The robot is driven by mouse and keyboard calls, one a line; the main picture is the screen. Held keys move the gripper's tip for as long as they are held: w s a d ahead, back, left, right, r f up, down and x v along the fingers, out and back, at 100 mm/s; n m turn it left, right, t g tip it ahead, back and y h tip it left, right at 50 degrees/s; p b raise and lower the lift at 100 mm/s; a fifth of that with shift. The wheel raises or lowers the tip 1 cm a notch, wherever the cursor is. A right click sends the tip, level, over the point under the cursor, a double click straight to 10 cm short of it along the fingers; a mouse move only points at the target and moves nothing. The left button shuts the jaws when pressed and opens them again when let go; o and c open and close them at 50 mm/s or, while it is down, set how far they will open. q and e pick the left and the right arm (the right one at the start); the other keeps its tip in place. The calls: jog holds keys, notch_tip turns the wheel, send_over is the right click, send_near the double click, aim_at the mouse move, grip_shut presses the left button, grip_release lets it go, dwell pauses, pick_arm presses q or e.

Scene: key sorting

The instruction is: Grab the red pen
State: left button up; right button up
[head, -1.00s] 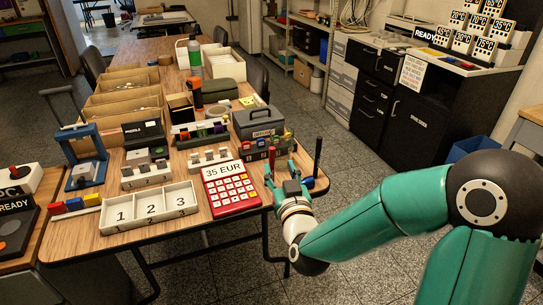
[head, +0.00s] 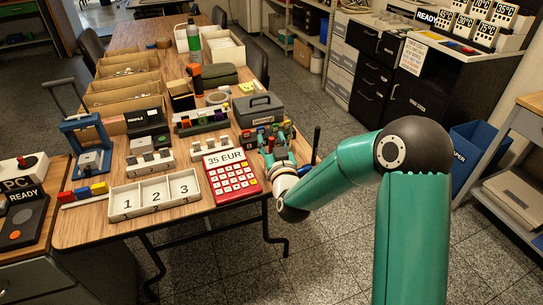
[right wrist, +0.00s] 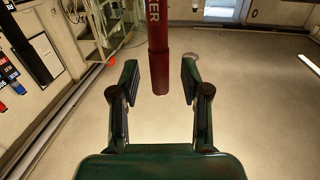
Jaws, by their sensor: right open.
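The red pen (right wrist: 158,45) shows in the right wrist view as a dark red upright barrel with pale letters ending in "ER". Its near end lies between the two fingers, with a gap on each side. My right gripper (right wrist: 160,82) is open and holds nothing. In the head view my right gripper (head: 275,147) is at the right end of the table, beside the calculator and in front of the grey toolbox. There its green fingers largely cover the pen, so I cannot make it out clearly. My left gripper is not in view.
A black pen (head: 317,138) stands upright just right of the gripper. The red calculator (head: 232,178) reading "35 EUR" is close on the left. The grey toolbox (head: 258,110) is behind. A tray numbered 1, 2, 3 (head: 155,195) lies further left. Floor is open right of the table.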

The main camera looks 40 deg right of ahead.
grip_shut()
jog(key=shift+r, duration=0.2)
dwell(0.3)
